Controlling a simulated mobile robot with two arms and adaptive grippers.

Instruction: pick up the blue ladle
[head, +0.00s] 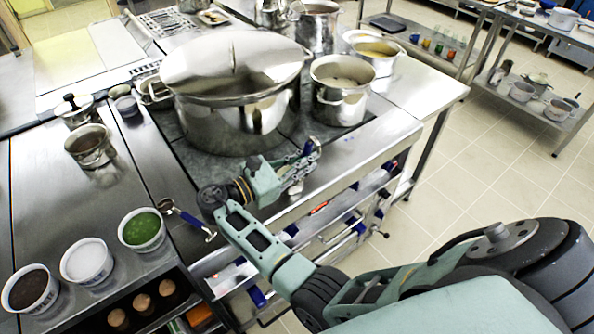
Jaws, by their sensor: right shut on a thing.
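My right gripper (304,166) is shut on a thin blue-handled metal utensil, which looks like the blue ladle (307,148). It is at the front edge of the stove, just in front of the big stockpot. The fingers hide most of the utensil, so its full shape cannot be told. Another utensil with a dark blue handle (188,218) lies on the steel counter to the left of my right wrist. My left gripper is not in view.
The big stockpot (235,110) and a smaller pot (341,90) stand close behind the right gripper. Tubs, including one with green contents (142,229), stand at the front left. Open shelves with blue-handled things lie below the counter edge.

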